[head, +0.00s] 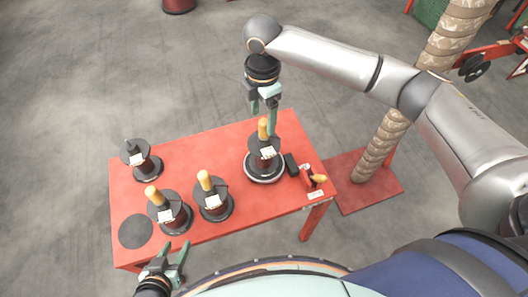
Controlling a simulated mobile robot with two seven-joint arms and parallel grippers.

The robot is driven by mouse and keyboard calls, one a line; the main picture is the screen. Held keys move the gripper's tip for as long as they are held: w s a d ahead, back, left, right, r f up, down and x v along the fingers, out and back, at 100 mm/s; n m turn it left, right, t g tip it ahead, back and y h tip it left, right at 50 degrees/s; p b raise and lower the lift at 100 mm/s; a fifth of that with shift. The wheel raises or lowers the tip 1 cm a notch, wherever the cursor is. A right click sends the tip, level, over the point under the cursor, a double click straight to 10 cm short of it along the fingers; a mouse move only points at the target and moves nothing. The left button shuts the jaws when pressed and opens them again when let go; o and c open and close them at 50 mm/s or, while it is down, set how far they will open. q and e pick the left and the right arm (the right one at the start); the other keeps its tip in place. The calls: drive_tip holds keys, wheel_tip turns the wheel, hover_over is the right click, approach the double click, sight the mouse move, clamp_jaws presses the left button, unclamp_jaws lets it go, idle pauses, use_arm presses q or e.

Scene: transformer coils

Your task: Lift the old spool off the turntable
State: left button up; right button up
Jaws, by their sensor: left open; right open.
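The old spool (258,165) stands upright on the round, pale-rimmed turntable (265,181) at the right part of the red table. It is dark with a white label and an orange-yellow knob on top. My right gripper (264,111) is open above it with its fingers pointing down. One fingertip is close to the knob in the picture; I cannot tell whether it touches. My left gripper (174,252) is open and empty at the table's front edge, away from the turntable.
Two spools with yellow knobs (176,213) (213,202) stand at the front; a dark-topped spool (146,162) stands back left. A black disc (136,231) is bare. A black block (291,165) and red-yellow tool (310,177) sit right of the turntable. A wrapped column (380,145) stands beyond.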

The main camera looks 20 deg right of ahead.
sight(264, 135)
drive_tip(key=f, duration=0.7)
drive_tip(key=shift+s+d+f+b, duration=0.1)
drive_tip(key=shift+s+b, duration=0.2)
drive_tip(key=shift+b, duration=0.05)
drive_tip(key=shift+c, duration=0.4)
clamp_jaws()
idle(0.6)
